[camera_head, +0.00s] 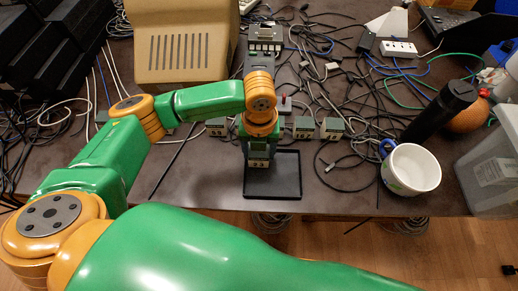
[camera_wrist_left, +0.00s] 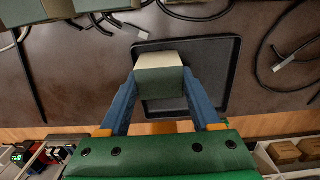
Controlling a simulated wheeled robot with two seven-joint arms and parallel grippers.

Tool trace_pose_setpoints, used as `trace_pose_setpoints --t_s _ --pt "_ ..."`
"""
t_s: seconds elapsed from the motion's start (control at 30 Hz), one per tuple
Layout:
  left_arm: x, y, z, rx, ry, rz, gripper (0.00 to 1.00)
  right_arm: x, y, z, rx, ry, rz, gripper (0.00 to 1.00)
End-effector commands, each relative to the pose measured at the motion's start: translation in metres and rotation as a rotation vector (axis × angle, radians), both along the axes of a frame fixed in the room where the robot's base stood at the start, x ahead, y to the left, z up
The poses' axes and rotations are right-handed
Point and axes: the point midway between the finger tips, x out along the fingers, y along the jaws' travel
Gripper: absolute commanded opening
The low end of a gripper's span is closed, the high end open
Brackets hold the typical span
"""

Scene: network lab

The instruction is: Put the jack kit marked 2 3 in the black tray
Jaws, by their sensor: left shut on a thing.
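The black tray (camera_head: 286,194) lies flat near the table's front edge. My left gripper (camera_head: 257,148) points down over the tray's back left part and is shut on a small green and pale jack kit (camera_head: 258,163). In the left wrist view the kit (camera_wrist_left: 160,80) sits between the blue fingers of the gripper (camera_wrist_left: 162,92), over the tray (camera_wrist_left: 232,75). I cannot tell whether the kit touches the tray floor. Its marking cannot be read. My right gripper is not in view.
Other similar kits stand behind the tray, one to the left (camera_head: 216,127) and two to the right (camera_head: 303,127) (camera_head: 332,128). A white mug (camera_head: 415,170) and a black cylinder (camera_head: 440,112) stand at the right. Tangled cables cover the table. A beige case (camera_head: 185,45) stands behind my arm.

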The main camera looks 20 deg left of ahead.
Motion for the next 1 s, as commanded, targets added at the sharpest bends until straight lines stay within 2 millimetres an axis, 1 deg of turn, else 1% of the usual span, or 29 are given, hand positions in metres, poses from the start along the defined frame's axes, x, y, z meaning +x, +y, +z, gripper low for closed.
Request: trace_pose_setpoints --t_s 0.2,0.23,0.33,0.6,0.67,0.77,0.9,1.0 --pt "0.000 0.000 -0.002 0.000 0.001 0.000 0.03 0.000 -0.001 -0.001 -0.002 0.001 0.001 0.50" --pt "0.000 0.000 -0.003 0.000 0.001 0.000 0.67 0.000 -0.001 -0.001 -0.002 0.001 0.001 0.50" --pt "0.000 0.000 -0.002 0.000 0.001 0.000 0.94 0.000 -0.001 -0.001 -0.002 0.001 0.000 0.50" --pt "0.000 0.000 -0.002 -0.001 0.001 0.001 0.94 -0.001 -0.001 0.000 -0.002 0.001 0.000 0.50" --pt "0.000 0.000 0.002 -0.002 -0.002 0.001 0.94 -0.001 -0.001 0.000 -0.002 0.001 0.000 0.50" --pt "0.001 -0.001 0.020 -0.003 -0.004 0.001 0.94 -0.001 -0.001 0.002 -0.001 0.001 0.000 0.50" --pt "0.001 -0.001 0.062 -0.003 -0.005 0.001 0.94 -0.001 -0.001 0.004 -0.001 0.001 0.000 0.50" --pt "0.001 -0.001 0.088 -0.002 -0.004 0.002 0.94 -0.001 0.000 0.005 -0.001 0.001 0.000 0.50"
